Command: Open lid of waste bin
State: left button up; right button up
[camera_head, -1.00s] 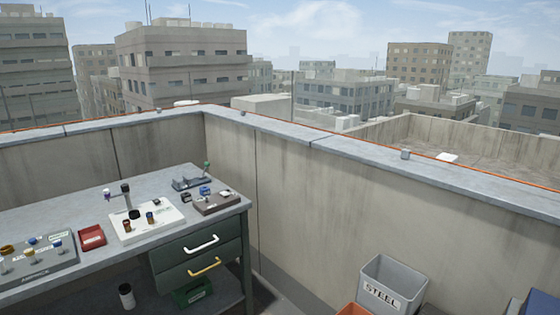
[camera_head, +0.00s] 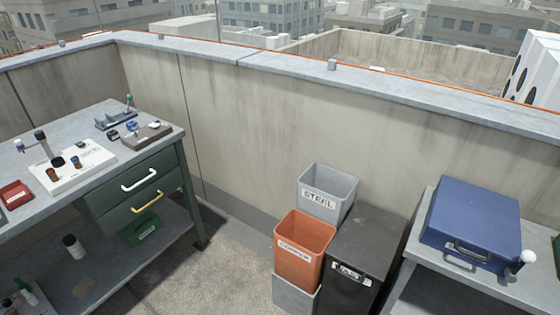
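The waste bin (camera_head: 345,282) is a dark, tall box standing on the floor at the lower right of centre. A white label on its front is partly readable as "WAST". Its flat dark lid (camera_head: 365,238) appears shut on top. The bin's lower part is cut off by the picture's edge. Neither of my grippers is in view.
An orange bin (camera_head: 303,242) and a grey bin marked STEEL (camera_head: 328,192) stand directly left of the waste bin. A bench with a blue case (camera_head: 470,222) is close on its right. A workbench with drawers (camera_head: 135,190) is at left. Open floor (camera_head: 235,262) lies between.

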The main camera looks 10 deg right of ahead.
aim_at(368, 242)
jog(key=z, duration=1.1)
